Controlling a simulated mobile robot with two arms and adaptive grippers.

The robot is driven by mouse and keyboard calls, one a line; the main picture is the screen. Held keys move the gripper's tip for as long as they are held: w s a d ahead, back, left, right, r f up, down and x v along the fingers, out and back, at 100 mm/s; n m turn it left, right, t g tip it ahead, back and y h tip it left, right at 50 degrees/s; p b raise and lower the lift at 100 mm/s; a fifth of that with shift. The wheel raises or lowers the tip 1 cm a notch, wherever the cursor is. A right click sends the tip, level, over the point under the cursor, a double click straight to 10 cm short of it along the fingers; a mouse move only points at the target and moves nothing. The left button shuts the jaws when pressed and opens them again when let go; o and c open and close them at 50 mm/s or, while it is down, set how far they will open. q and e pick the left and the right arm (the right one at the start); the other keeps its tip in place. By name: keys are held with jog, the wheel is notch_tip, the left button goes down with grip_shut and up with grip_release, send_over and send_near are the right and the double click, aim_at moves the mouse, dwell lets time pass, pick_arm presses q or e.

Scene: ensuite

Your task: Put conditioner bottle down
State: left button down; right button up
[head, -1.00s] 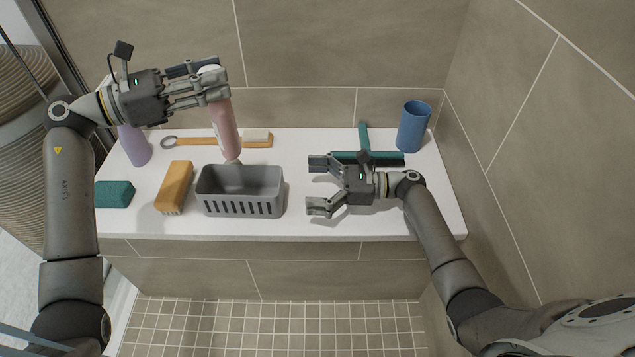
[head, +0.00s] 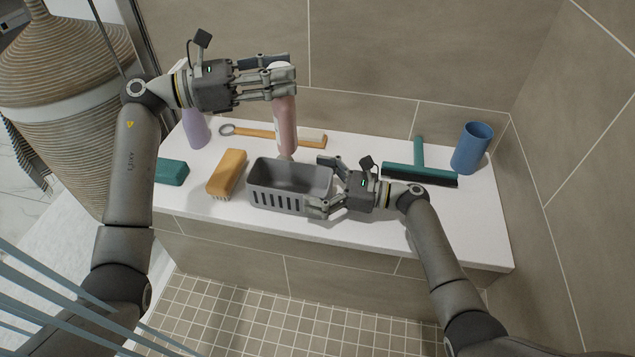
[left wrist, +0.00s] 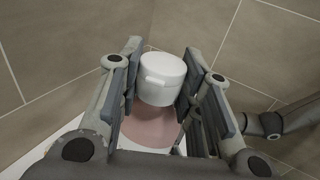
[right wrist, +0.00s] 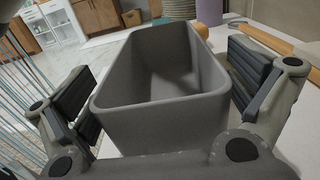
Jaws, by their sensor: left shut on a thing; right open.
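The conditioner bottle (head: 285,124) is pink with a white cap. My left gripper (head: 284,82) is shut on its upper part and holds it nearly upright, just behind the grey basket. The left wrist view shows the white cap (left wrist: 162,78) between the fingers. The bottle's lower end is close to the basket's back rim; I cannot tell whether it touches the bench. The grey slotted basket (head: 276,198) stands on the white bench. My right gripper (head: 318,186) is open at the basket's right end, and its fingers straddle the basket (right wrist: 165,110) in the right wrist view.
On the white bench (head: 480,225) are a purple bottle (head: 197,128), a green sponge (head: 172,172), a wooden brush (head: 227,172), a long-handled brush (head: 262,134), a teal squeegee (head: 420,173) and a blue cup (head: 472,148). Tiled walls stand behind and at right.

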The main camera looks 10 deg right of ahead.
aim_at(285, 148)
jog(key=c, duration=0.9)
pick_arm(q)
jog(key=f+n+t, duration=0.1)
jog(key=f+t, duration=0.1)
jog(key=f+n+t+y, duration=0.1)
jog(key=f+t, duration=0.1)
jog(key=w+f+n+t+y, duration=0.1)
jog(key=f+n+t, duration=0.1)
jog(key=shift+d, duration=0.25)
pick_arm(e)
jog(key=shift+c, duration=0.2)
pick_arm(q)
jog(key=shift+s+f+n+t+y, duration=0.2)
jog(key=shift+n+t+y, duration=0.2)
jog(key=shift+n+t, duration=0.15)
jog(key=shift+s+a+n+t+y, duration=0.2)
jog(key=shift+s+n+t+y, duration=0.2)
jog(key=shift+n+t+y, duration=0.35)
notch_tip(285, 148, down, 10)
